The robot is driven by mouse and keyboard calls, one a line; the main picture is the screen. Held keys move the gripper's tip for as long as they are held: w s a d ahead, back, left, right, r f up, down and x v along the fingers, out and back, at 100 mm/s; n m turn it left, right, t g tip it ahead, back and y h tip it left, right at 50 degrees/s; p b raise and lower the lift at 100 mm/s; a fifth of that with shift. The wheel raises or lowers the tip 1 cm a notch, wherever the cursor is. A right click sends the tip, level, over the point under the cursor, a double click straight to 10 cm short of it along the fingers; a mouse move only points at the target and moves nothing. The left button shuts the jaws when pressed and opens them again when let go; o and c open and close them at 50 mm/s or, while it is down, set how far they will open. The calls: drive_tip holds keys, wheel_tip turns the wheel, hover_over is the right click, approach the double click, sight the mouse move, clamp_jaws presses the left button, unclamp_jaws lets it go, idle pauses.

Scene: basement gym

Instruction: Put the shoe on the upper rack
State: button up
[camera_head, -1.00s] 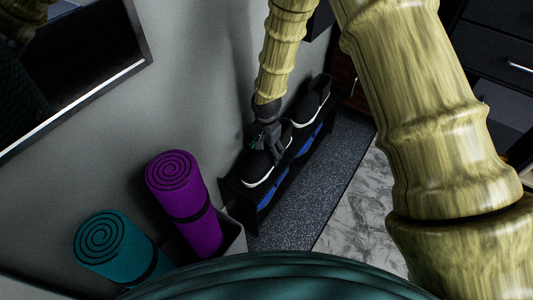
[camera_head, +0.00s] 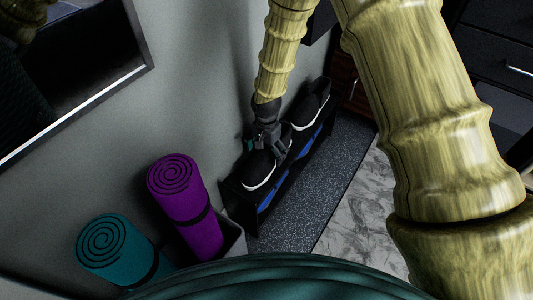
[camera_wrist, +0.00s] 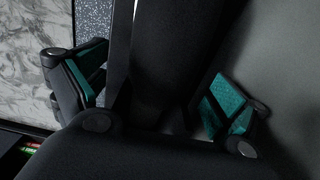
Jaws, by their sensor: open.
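A black shoe (camera_head: 259,172) with a white sole rests on the top of a low black rack (camera_head: 278,189) against the wall. A second black shoe (camera_head: 312,104) stands behind it on the same top level. My gripper (camera_head: 264,146) is open at the rear part of the nearer shoe and partly hides it. In the wrist view my open gripper (camera_wrist: 155,95) has teal finger pads on both sides of a dark shape, probably the shoe. I cannot tell whether the pads touch it.
Blue items (camera_head: 268,194) show on the rack's lower level. Purple (camera_head: 185,205) and teal (camera_head: 118,248) rolled mats stand at the near left. Wall borders the rack's left side; speckled floor (camera_head: 320,190) lies clear to its right.

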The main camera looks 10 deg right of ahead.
wheel_tip(320, 180, up, 10)
drive_tip(key=p, duration=0.4)
drive_tip(key=shift+r, duration=0.25)
